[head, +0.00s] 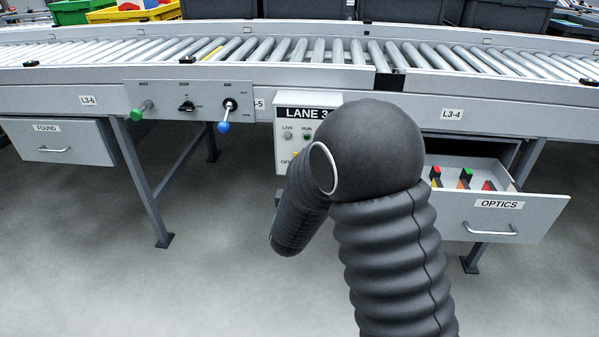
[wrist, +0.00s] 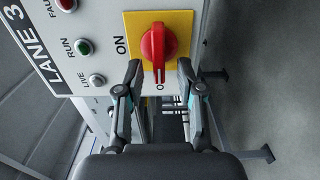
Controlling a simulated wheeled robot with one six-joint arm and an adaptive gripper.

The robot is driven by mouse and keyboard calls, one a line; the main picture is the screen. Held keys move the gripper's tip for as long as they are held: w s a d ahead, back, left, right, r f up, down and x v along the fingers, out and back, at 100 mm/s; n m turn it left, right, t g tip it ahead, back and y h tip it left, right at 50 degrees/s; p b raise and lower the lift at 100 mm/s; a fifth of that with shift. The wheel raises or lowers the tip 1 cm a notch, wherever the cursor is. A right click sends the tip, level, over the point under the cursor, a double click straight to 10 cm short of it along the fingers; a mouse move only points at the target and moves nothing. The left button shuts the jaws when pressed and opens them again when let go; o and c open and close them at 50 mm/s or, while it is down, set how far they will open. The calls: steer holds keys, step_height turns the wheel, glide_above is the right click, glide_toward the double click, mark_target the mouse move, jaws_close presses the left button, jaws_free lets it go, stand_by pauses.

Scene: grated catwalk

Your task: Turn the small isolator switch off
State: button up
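The isolator switch (wrist: 157,46) is a red rotary knob on a yellow square plate (wrist: 184,20) on the Lane 3 box. In the wrist view its grip runs roughly up and down, with the lower end toward a partly hidden label starting with "O". "ON" is printed left of the plate. My gripper (wrist: 160,79) is open, with one finger on each side of the knob's lower end. I cannot tell whether either finger touches it. In the head view the Lane 3 box (head: 292,153) shows, but my arm hides the knob and my gripper.
The box hangs under a roller conveyor (head: 290,50). To its left are a green-tipped lever (head: 142,110), a black selector (head: 187,106) and a blue-tipped lever (head: 224,121). An open OPTICS drawer (head: 503,222) juts out at right. The FOUND drawer (head: 55,141) is closed. Floor in front is clear.

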steer(key=s, duration=1)
steer(key=shift+s+a, duration=0.15)
steer(key=shift+s, duration=0.2)
